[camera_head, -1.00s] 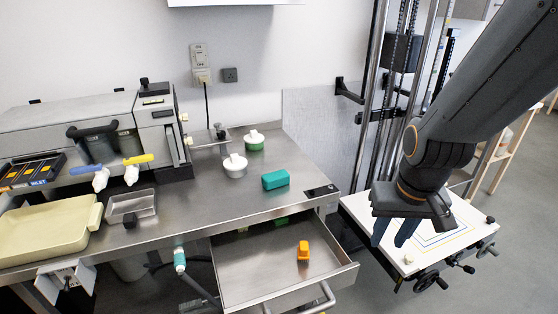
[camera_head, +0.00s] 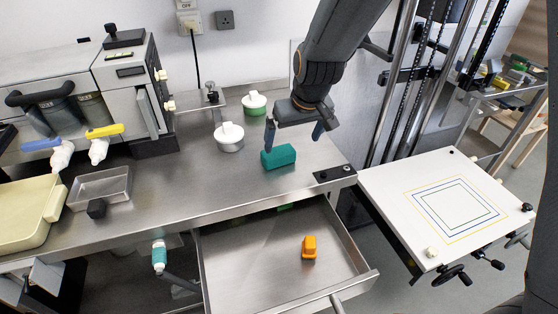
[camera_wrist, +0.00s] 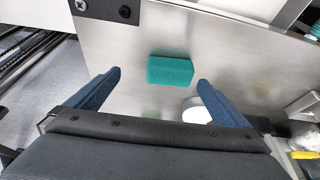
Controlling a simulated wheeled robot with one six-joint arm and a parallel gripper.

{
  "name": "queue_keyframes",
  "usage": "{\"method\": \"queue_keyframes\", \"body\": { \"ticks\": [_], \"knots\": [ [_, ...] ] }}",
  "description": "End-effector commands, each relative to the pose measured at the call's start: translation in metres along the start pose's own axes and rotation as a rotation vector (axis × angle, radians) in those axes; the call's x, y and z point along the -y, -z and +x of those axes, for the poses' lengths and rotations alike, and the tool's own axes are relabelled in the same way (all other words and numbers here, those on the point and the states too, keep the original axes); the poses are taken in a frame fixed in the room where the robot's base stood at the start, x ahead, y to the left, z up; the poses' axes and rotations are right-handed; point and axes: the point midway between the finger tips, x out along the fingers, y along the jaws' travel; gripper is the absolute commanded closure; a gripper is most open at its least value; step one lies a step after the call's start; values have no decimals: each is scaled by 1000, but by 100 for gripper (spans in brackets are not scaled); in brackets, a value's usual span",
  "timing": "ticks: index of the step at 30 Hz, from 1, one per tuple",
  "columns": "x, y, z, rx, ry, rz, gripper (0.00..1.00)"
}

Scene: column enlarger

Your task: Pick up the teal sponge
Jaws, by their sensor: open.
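The teal sponge (camera_head: 278,156) is a small block lying on the steel counter (camera_head: 200,189), near its right end. It also shows in the wrist view (camera_wrist: 170,71), ahead of and between the finger lines. My gripper (camera_head: 295,134) is above the counter just over the sponge, its fingers spread to either side. In the wrist view my gripper (camera_wrist: 158,92) is open and empty, with the two blue fingers apart. The sponge is not between the pads there; it lies beyond the fingertips.
A white-lidded pot (camera_head: 229,140) and a green pot with a white lid (camera_head: 254,104) stand left of the sponge. An open drawer (camera_head: 262,279) below holds an orange object (camera_head: 309,248). A white board (camera_head: 411,239) stands at the right. The counter's front middle is clear.

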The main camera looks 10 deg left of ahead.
Motion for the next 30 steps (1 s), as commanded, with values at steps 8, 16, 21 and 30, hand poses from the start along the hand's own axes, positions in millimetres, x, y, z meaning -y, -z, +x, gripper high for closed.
{"method": "queue_keyframes", "body": {
  "ticks": [8,16,21,30],
  "knots": [
    [24,20,30,-20,17,-51,0],
    [23,19,50,-19,16,-48,0],
    [22,18,70,-18,16,-47,0],
    [22,19,95,-21,16,-47,0]
  ]
}}
